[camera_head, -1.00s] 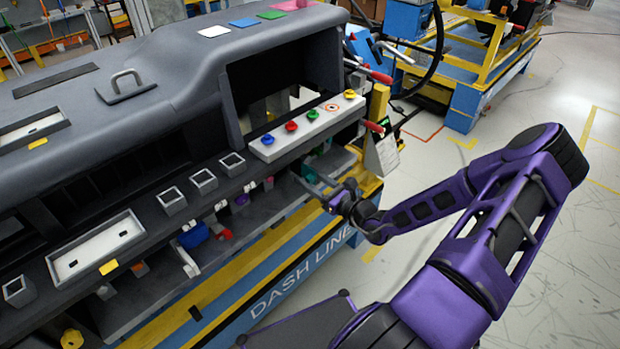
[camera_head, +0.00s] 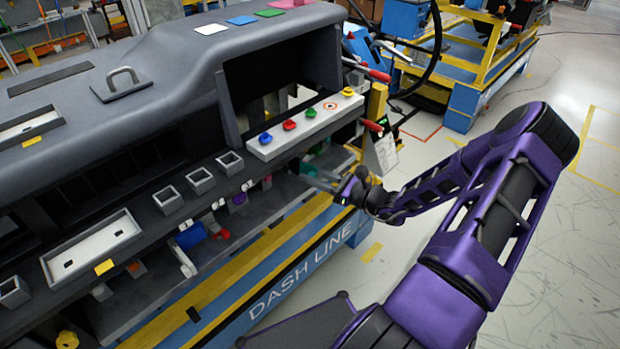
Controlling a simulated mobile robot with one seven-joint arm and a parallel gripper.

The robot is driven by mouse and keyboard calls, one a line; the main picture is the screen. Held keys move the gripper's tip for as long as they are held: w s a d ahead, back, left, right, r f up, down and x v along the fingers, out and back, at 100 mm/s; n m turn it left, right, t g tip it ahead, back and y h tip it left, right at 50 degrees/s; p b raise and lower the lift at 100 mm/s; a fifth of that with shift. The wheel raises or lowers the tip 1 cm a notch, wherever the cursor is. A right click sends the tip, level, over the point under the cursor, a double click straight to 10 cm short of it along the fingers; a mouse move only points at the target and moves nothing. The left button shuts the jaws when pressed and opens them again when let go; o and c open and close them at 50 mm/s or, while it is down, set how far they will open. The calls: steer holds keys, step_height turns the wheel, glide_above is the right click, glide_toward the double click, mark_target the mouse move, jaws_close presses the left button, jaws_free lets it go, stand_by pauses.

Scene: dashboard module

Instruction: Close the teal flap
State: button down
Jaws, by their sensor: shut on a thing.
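The teal flap (camera_head: 343,159) is small in view, low under the right end of the dashboard module, below the white button strip. Its near part is partly hidden by my gripper and the shade under the dash, so its exact angle is hard to tell. My gripper (camera_head: 313,177) reaches in from the right, under the dash edge, with its fingers pointing left. The fingers are shut at the teal flap's edge; the contact itself is too small to see clearly.
Above my gripper is the white strip (camera_head: 305,125) with blue, red, green and yellow buttons. Red-handled clamps (camera_head: 370,125) and a yellow post (camera_head: 376,104) stand just right of the dash. The blue and yellow line frame (camera_head: 290,280) runs below. Floor at the right is free.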

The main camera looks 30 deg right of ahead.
mark_target(304, 167)
steer(key=n+g+y+b, duration=0.1)
steer(key=n+g+y, duration=0.1)
steer(key=w+d+n+g+y+b, duration=0.1)
steer(key=n+g+y+b, duration=0.2)
steer(key=g+y, duration=0.1)
steer(key=shift+w+d+f+n+g, duration=0.2)
steer(key=shift+d+f+n+g, duration=0.1)
steer(key=shift+d+f+n, duration=0.1)
steer(key=g+b, duration=0.1)
steer(key=n+g+y, duration=0.1)
steer(key=n+g+b, duration=0.1)
steer(key=shift+w+d+y+b, duration=0.3)
steer(key=shift+w, duration=0.1)
steer(key=shift+w+d+r+n+g+y+b, duration=0.1)
steer(key=shift+w+n+g+b, duration=0.1)
steer(key=shift+n+g, duration=0.45)
steer(key=shift+w+d+r+n+g+y+b, duration=0.1)
steer(key=shift+n+g+b, duration=0.2)
steer(key=shift+g, duration=0.5)
steer(key=shift+w+d+n+g+y+b, duration=0.1)
steer(key=shift+w+n+g+b, duration=0.05)
steer(key=shift+n+g, duration=0.5)
steer(key=shift+g, duration=0.4)
steer(key=c, duration=0.7)
jaws_free()
steer(key=shift+r, duration=0.1)
steer(key=shift+w+r, duration=0.15)
steer(key=shift+r+t, duration=0.1)
steer(key=shift+t, duration=0.3)
